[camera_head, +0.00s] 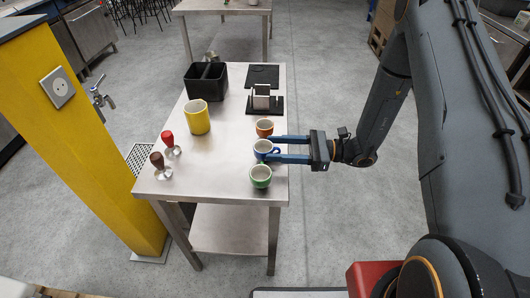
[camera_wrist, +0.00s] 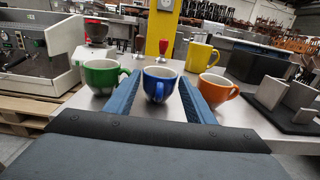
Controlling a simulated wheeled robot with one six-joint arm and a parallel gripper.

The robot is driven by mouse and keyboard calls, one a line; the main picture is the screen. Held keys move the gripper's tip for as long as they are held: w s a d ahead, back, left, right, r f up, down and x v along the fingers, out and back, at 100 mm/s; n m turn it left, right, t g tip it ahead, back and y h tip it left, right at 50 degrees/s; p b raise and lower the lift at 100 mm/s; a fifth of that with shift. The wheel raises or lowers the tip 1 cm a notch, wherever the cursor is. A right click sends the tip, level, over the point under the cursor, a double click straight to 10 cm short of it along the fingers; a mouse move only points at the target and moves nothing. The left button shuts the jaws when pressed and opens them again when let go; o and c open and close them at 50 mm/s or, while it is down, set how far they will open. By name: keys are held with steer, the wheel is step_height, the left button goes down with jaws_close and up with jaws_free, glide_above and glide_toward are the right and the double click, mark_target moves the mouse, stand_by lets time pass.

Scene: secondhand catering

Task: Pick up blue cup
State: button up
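The blue cup (camera_head: 262,149) stands upright on the steel table (camera_head: 215,185) near its right edge, between the orange cup (camera_head: 264,128) and the green cup (camera_head: 260,176). My gripper (camera_head: 275,149) reaches in from the right with its two blue fingers apart, one on each side of the blue cup. In the wrist view the blue cup (camera_wrist: 159,83) sits between the open fingers near their tips, its handle facing my gripper. I see gaps beside the cup; contact is not visible.
The green cup (camera_wrist: 103,76) and orange cup (camera_wrist: 217,89) stand close outside the fingers. A yellow mug (camera_head: 196,117), red-handled tamper (camera_head: 170,143), brown-handled tamper (camera_head: 159,165), black bin (camera_head: 206,81) and black stand (camera_head: 263,103) share the table. A yellow pillar (camera_head: 70,130) stands left.

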jaws_close()
steer(key=shift+r, duration=0.15)
